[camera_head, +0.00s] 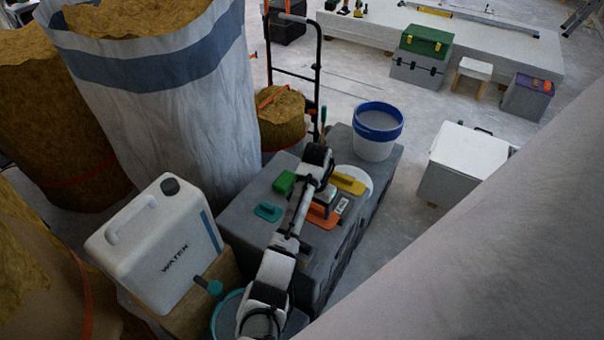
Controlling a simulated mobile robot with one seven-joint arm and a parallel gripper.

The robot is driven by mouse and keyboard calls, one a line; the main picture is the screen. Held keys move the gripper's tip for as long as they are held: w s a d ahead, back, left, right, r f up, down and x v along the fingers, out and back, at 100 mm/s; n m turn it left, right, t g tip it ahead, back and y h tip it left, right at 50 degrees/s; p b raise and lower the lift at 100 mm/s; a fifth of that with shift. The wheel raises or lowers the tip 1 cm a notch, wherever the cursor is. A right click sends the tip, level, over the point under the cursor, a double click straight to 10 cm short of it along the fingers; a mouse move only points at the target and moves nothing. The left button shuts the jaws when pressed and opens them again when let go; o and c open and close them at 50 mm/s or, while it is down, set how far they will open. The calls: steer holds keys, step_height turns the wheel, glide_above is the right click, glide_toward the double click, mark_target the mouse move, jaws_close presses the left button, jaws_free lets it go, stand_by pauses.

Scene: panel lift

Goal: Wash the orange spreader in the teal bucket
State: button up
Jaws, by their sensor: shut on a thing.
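The orange spreader (321,218) shows at the middle of the grey bench top, partly covered by my arm. My gripper (325,196) is at the spreader's upper side and shut on it; the fingertips are mostly hidden behind my arm. I cannot tell whether the spreader touches the bench or is slightly raised. The teal bucket (216,318) stands at the bottom of the picture, left of my arm's lower links. Only part of its rim and inside shows; my arm and the picture edge hide the rest.
A teal float (268,212), a green block (285,182) and a yellow float (348,183) lie around the spreader. A white water can (155,245) stands beside the teal bucket. A blue-rimmed white bucket (377,130) stands at the bench's far end. A large pale surface fills the lower right.

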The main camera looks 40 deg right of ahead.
steer(key=shift+w, duration=0.25)
steer(key=shift+f+b, duration=0.6)
steer(key=shift+b, duration=0.1)
step_height(320, 180, down, 6)
steer(key=b, duration=0.6)
steer(key=shift+r, duration=0.15)
steer(key=shift+r, duration=0.1)
